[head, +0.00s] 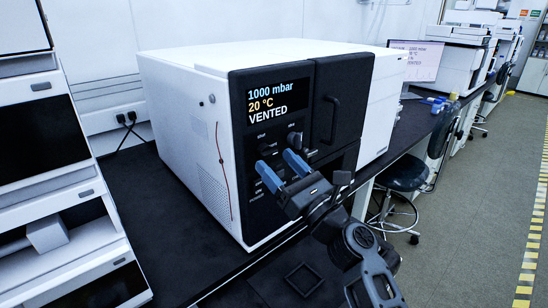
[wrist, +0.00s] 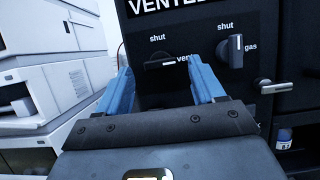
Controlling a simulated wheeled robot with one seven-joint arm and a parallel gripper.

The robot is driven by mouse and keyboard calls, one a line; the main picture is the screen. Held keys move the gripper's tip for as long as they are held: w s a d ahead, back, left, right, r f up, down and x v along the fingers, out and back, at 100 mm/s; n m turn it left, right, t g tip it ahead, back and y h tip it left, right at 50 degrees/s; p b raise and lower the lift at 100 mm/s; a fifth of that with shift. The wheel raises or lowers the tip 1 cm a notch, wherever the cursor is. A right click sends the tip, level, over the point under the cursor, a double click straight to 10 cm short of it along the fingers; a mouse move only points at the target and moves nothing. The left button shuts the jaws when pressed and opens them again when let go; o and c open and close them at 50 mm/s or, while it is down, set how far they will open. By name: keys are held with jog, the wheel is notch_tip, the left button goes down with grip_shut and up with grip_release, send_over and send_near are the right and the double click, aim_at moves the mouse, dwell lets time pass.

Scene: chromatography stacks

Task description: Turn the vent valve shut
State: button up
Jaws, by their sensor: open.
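The vent valve (wrist: 160,64) is a dark knob on the black front panel of a white instrument (head: 190,120). Its white mark points right, toward the label "vent"; the label "shut" is above it. My gripper (head: 278,164) is open in front of this panel, its two blue fingers pointing at it. In the wrist view my gripper (wrist: 161,70) has one finger on each side of the vent valve, with nothing held. I cannot tell how far the fingertips are from the knob. The instrument's display (head: 272,101) reads 1000 mbar, 20 °C, VENTED.
A second knob, the gas valve (wrist: 236,48), is close to the right finger, its grip upright toward "shut". A light lever (wrist: 275,87) sticks out below it. A door handle (head: 331,118) is at the panel's right. White stacked units (head: 40,180) stand at left; black bench (head: 150,205) is clear between.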

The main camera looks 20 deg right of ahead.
jog(key=shift+x, duration=0.85)
jog(key=shift+c, duration=0.3)
jog(key=shift+f, duration=0.1)
jog(key=c, duration=1)
jog(key=shift+d, duration=0.1)
